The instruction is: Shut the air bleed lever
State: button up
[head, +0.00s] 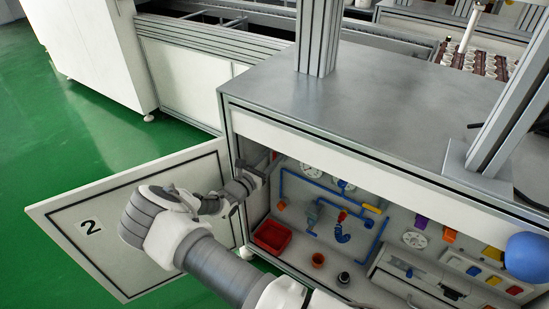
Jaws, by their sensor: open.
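The open cabinet (383,150) holds blue air piping (318,184) on its back panel. A small red part (342,215) sits on this piping above a coiled blue hose (343,235). A small reddish part also shows by the cabinet's left inner side (274,155), close to my gripper. I cannot tell which of these is the air bleed lever or how it is turned. My gripper (260,168) is open at the left edge of the cabinet opening, left of the piping. My wrist partly hides the fingers, and contact is not clear.
The cabinet door (75,222), marked 2, stands swung open to the left behind my arm. A red bin (272,236), an orange cup (318,260) and a dark knob (344,277) are low inside.

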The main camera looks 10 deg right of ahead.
jog(key=shift+x, duration=1.35)
grip_shut()
